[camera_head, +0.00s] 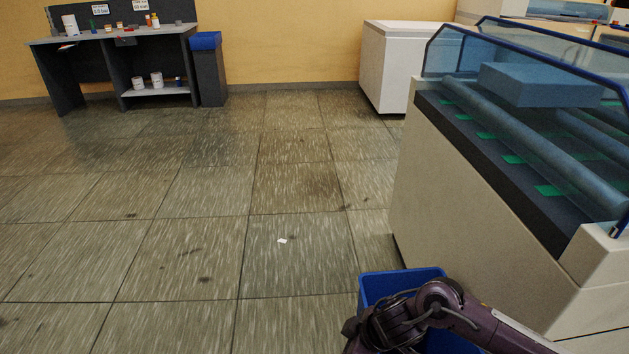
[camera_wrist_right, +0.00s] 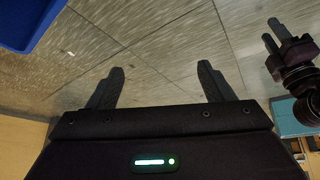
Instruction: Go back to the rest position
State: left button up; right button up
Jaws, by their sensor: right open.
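My right gripper (camera_wrist_right: 162,82) is open in the right wrist view. Its two dark fingers stand wide apart with nothing between them, and bare floor tiles show beyond. In the head view my right arm comes in at the bottom right, in front of a blue bin; its fingertips cannot be made out there. My left gripper (camera_wrist_right: 270,33) shows small at the right edge of the right wrist view, and how far its fingers are parted is unclear. It does not show in the head view.
The blue bin (camera_head: 402,278) stands close beside my right arm and the long printing machine (camera_head: 440,190). A white chest (camera_head: 388,65) stands at the back wall. A workbench (camera_head: 120,34) with small bottles and a grey bin (camera_head: 211,75) are far left.

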jog(key=a+f+m+t+y, duration=0.1)
jog(key=a+f+t, duration=0.1)
jog(key=a, duration=0.3)
jog(key=s+d+f+m+h, duration=0.4)
jog(key=s+d+f+m, duration=0.3)
jog(key=d+f, duration=0.3)
pick_arm(q)
jog(key=s+a+f+p, duration=0.2)
jog(key=s+f+p, duration=0.1)
jog(key=s+p, duration=0.4)
jog(key=s+a+f+p, duration=0.3)
jog(key=s+p, duration=0.5)
jog(key=s, duration=0.2)
jog(key=shift+s+a+f, duration=0.25)
jog(key=shift+s+f, duration=0.15)
pick_arm(e)
jog(key=s+d+f+g, duration=0.1)
jog(key=s+d+f, duration=0.2)
jog(key=s, duration=0.6)
jog(key=s+d+f+m+g+h, duration=0.1)
jog(key=s+d+f, duration=0.3)
jog(key=s, duration=0.6)
jog(key=s+d+f+m+g, duration=0.1)
jog(key=s+d+f, duration=0.3)
jog(key=s+f, duration=0.3)
jog(key=s, duration=0.2)
jog(key=shift+s+d+f+g+h, duration=0.15)
jog(key=shift+s+g+h, duration=0.2)
jog(key=shift+g+h, duration=0.05)
